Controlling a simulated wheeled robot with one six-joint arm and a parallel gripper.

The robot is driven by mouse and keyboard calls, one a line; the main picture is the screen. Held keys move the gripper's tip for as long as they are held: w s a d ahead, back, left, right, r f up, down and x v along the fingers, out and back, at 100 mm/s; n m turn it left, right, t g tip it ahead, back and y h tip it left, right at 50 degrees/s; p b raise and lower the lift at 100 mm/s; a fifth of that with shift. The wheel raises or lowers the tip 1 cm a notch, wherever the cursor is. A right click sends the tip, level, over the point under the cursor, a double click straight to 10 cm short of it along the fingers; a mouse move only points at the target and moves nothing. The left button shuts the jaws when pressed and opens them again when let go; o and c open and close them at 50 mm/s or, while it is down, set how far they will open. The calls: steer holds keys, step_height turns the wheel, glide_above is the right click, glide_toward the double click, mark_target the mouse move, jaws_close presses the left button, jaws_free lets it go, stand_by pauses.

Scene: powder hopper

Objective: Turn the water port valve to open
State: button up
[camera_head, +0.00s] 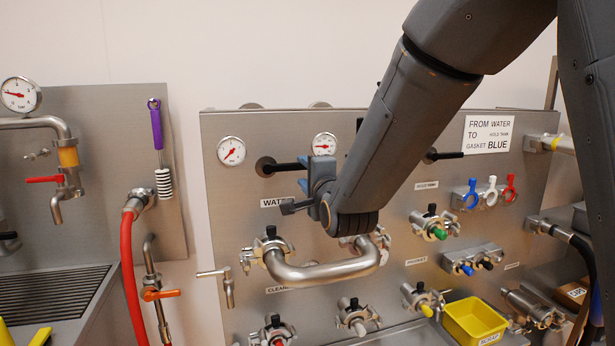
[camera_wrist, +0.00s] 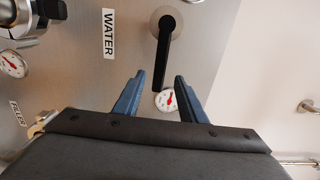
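The water port valve (camera_head: 266,167) is a round dark boss with a black lever on the steel panel, above the "WATER" label (camera_head: 274,202). Its lever points right, roughly level, toward my gripper (camera_head: 303,175). The lever (camera_wrist: 165,52) also shows in the wrist view, with its free end in the gap between the fingertips of my gripper (camera_wrist: 159,78). The blue fingers are apart, one on each side of the lever end, with visible gaps. I cannot tell how deep the lever sits between them. My wrist hides part of the panel in the head view.
A bent steel pipe (camera_head: 325,270) juts out below my gripper. Another black lever (camera_head: 445,155) is to the right, beside a printed sign (camera_head: 488,134). Gauges (camera_head: 231,151) sit near the valve. A yellow bin (camera_head: 473,320) is lower right; a red hose (camera_head: 127,280) hangs left.

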mark_target(299, 167)
steer(key=b+x, duration=0.1)
steer(key=x, duration=0.4)
steer(key=shift+w+f, duration=0.15)
steer(key=shift+w, duration=0.1)
steer(key=shift+w+a+b, duration=0.2)
steer(key=shift+w+b, duration=0.15)
steer(key=shift+w, duration=0.15)
